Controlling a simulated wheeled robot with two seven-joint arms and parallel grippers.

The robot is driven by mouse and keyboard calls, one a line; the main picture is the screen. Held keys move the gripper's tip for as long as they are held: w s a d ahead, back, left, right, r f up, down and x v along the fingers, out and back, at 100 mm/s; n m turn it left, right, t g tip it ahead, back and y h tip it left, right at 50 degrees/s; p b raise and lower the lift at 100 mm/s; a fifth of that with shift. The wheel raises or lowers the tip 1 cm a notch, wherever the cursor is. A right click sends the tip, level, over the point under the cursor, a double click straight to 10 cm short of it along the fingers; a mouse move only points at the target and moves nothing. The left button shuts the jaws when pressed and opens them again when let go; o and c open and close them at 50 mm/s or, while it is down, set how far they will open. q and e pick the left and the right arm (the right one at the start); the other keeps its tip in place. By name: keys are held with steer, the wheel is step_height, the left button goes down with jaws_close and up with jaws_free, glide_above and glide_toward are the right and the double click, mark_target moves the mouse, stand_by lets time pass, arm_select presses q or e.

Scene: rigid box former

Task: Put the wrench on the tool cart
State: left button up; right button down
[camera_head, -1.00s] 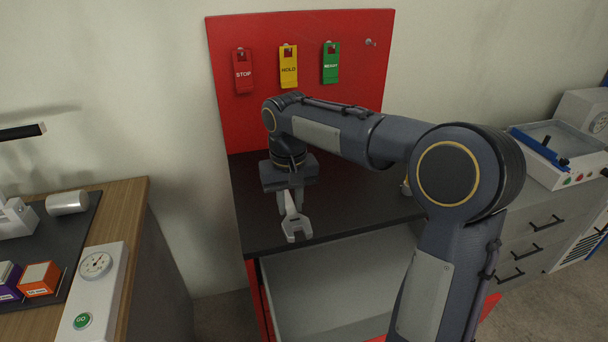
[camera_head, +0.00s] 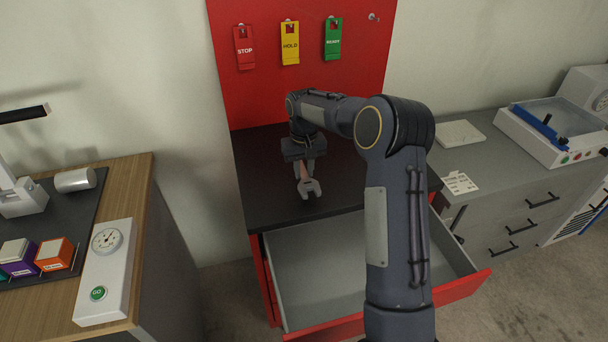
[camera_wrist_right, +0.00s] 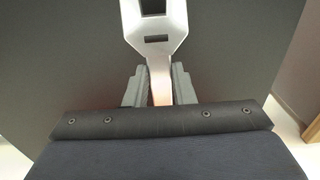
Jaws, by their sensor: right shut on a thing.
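The grey open-ended wrench (camera_head: 310,187) is in my right gripper (camera_head: 305,168), which is shut on its handle. In the head view its jaw end points towards the front of the red tool cart, over the cart's dark top (camera_head: 262,195). In the right wrist view the wrench (camera_wrist_right: 158,40) runs up from between the two fingers of my right gripper (camera_wrist_right: 159,88), with the dark surface behind it. I cannot tell whether the wrench touches the top. My left gripper is not in view.
The cart's drawer (camera_head: 340,290) stands open below the top. The red back panel (camera_head: 260,100) carries STOP, HOLD and READY tags. A wooden bench (camera_head: 130,190) is at left, a grey cabinet (camera_head: 500,200) at right. The dark top's left part is clear.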

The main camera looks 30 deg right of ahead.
mark_target(304, 173)
steer(key=shift+w+d+f, duration=0.1)
steer(key=shift+w+f, duration=0.05)
steer(key=shift+f, duration=1.5)
steer(key=shift+f, duration=0.15)
steer(key=c, duration=1.2)
jaws_free()
steer(key=shift+c, duration=0.2)
